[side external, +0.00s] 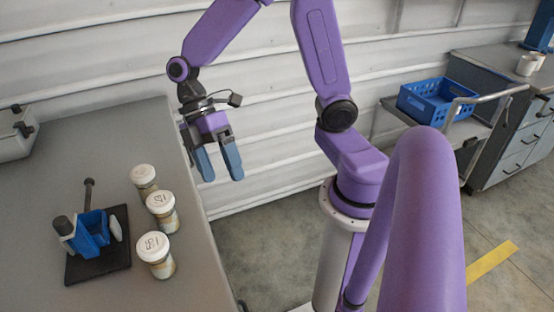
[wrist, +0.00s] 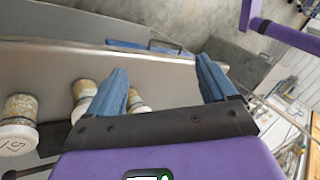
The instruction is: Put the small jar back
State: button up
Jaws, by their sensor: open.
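Three white-lidded jars stand upright in a row on the grey table: a near one (side external: 155,256), a middle one (side external: 162,211) and a far one (side external: 144,179). They look alike, and I cannot tell which is the small jar. Lids carry dark markings. In the wrist view, one jar (wrist: 17,136) is at the left, another (wrist: 84,93) beside it, and a third (wrist: 136,103) is partly hidden by a finger. My gripper (side external: 221,165) is open and empty, its blue fingers pointing down, above and right of the jars. It also shows in the wrist view (wrist: 162,78).
A blue hopper device (side external: 92,230) stands on a black base plate (side external: 98,272), left of the jars. A grey case (side external: 14,138) sits at the table's far left. A trolley with a blue crate (side external: 436,101) is off to the right. The table behind the jars is clear.

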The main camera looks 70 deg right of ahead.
jog(key=s+d+r+m+t+h, duration=0.1)
jog(key=s+d+t, duration=0.1)
jog(key=s, duration=0.3)
jog(key=s+d+m+t+h, duration=0.1)
jog(key=s+d+t, duration=0.1)
jog(key=s, duration=0.3)
jog(key=shift+s+r+m+t+h, duration=0.35)
jog(key=shift+m+t+h, duration=0.05)
jog(key=shift+t, duration=0.2)
dwell(0.5)
